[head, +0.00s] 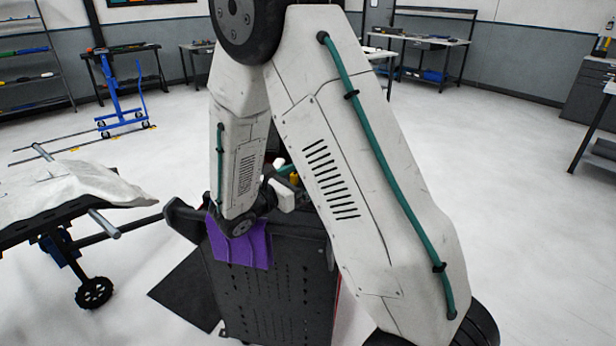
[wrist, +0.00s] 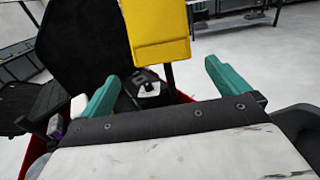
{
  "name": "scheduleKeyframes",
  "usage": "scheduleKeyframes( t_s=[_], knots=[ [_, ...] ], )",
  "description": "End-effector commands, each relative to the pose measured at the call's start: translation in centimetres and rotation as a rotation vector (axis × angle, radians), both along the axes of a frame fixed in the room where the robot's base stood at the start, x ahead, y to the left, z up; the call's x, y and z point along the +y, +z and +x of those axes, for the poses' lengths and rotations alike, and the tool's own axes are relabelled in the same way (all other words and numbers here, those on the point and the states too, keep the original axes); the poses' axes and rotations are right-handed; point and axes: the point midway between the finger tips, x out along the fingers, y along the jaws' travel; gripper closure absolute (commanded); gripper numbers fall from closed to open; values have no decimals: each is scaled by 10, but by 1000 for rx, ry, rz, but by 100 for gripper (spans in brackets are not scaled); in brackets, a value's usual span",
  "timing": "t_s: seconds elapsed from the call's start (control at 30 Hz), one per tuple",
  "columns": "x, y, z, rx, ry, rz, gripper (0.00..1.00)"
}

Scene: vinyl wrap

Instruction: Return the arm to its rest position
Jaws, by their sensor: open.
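My gripper (wrist: 162,72) is open in the wrist view, with its two teal fingers wide apart. Nothing is held between them. A yellow flat piece (wrist: 160,30) stands upright beyond the fingers, and a small black and white object (wrist: 147,92) shows lower in the gap. In the head view my white arm is folded over the dark tool cart (head: 265,295). My gripper is mostly hidden behind the arm there. Purple cloth or film (head: 240,248) hangs over the cart's front edge.
A black stand with a pale draped panel (head: 70,185) is at the left. A blue wheeled frame (head: 122,95) stands behind it. Workbenches (head: 430,45) line the back wall, and another stands at the far right. The floor (head: 520,200) right of my arm is clear.

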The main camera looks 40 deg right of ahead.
Motion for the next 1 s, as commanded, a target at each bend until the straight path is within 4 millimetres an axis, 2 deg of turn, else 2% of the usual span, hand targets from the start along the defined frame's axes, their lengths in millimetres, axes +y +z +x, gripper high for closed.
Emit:
scheduleKeyframes(
  t_s=[0.43,0.57,0.67,0.8,1.0],
  knots=[
    [-1,1,-1,-2,-3,1,0],
    [-3,10,-10,-37,-41,29,0],
    [-8,29,-31,-113,-123,89,0],
    [-9,58,-78,-280,-298,230,0],
    [6,83,-144,-528,-541,460,0]
  ],
)
